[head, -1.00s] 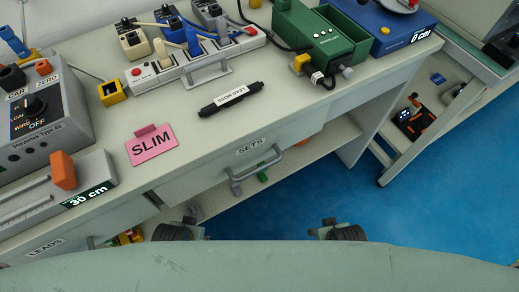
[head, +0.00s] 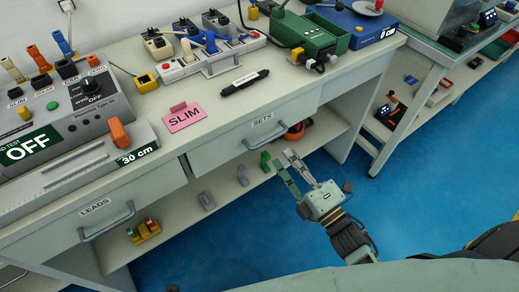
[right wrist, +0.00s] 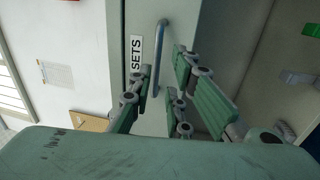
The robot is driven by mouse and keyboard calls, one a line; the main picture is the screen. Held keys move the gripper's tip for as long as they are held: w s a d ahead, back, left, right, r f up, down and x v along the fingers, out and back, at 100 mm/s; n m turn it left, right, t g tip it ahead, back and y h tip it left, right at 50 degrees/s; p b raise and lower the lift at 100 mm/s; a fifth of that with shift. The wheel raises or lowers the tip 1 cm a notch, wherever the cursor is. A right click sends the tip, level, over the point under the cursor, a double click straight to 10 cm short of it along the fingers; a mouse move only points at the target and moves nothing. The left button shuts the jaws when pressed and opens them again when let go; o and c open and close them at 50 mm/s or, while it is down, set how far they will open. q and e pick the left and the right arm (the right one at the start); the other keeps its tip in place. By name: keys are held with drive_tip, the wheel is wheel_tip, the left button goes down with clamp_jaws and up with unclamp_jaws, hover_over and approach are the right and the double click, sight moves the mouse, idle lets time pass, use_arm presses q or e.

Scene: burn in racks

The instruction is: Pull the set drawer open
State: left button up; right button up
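My left gripper is not in view.
The LEADS drawer (head: 88,219) with its handle is at lower left. A lower shelf (head: 222,208) holds small grey and green items. A pink SLIM card (head: 184,117), testers and a black pen-like tool (head: 244,83) are on the bench. Blue floor (head: 225,250) is clear below.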

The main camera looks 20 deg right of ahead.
sight(272, 137)
drive_tip(key=x, duration=0.8)
drive_tip(key=shift+s+a+r, duration=0.1)
drive_tip(key=shift+a+r, duration=0.05)
drive_tip(key=shift+c, duration=0.5)
clamp_jaws()
